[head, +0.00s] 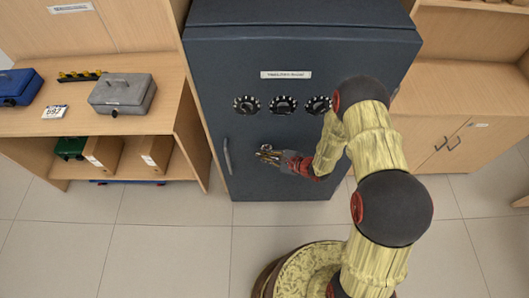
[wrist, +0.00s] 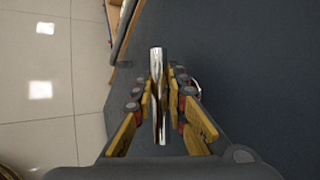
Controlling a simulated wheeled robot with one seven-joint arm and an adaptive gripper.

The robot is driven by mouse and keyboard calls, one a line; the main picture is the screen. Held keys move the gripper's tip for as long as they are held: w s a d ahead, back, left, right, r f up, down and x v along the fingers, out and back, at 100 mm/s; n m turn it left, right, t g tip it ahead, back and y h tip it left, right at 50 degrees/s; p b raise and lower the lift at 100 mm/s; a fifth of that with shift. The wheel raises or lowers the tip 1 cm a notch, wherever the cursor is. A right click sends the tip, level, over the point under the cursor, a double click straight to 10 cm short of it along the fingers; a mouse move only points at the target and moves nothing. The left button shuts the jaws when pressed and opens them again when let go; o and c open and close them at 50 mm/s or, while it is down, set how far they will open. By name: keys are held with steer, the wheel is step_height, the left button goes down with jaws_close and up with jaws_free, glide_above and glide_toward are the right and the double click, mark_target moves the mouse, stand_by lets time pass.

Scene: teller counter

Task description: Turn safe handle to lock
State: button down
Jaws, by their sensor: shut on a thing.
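The dark blue-grey safe (head: 300,65) stands upright in the middle of the head view with its door closed flush. Its chrome handle (wrist: 157,60) is a shiny bar running lengthwise between my fingers in the wrist view. My gripper (head: 272,156) is at the front of the door, below the dials, reaching in from the right. In the wrist view my gripper (wrist: 161,88) has its yellow finger pads on both sides of the bar, shut on it. In the head view my fingers cover much of the handle, so its exact angle is hard to tell.
Several black dials (head: 283,105) sit in a row under a white label (head: 286,75). A curved door pull (head: 227,157) is at the door's left edge. A wooden shelf (head: 160,122) with a grey cash box (head: 122,94) stands left, a wooden cabinet (head: 440,110) right. The tiled floor (head: 150,255) is clear.

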steer(key=h, duration=0.1)
steer(key=n+h, duration=0.1)
steer(key=h, duration=0.1)
steer(key=shift+a+f+g+b, duration=0.15)
steer(key=shift+f+g+b, duration=0.05)
steer(key=shift+g+b, duration=0.2)
steer(key=shift+f+n+h+b, duration=0.2)
steer(key=shift+n+h+b, duration=0.2)
steer(key=shift+h+b, duration=0.55)
steer(key=c, duration=2.1)
jaws_free()
steer(key=shift+o, duration=0.2)
steer(key=shift+r, duration=0.1)
steer(key=shift+s+d+r, duration=0.2)
steer(key=shift+d+r, duration=0.1)
steer(key=shift+r, duration=0.1)
steer(key=v, duration=1.1)
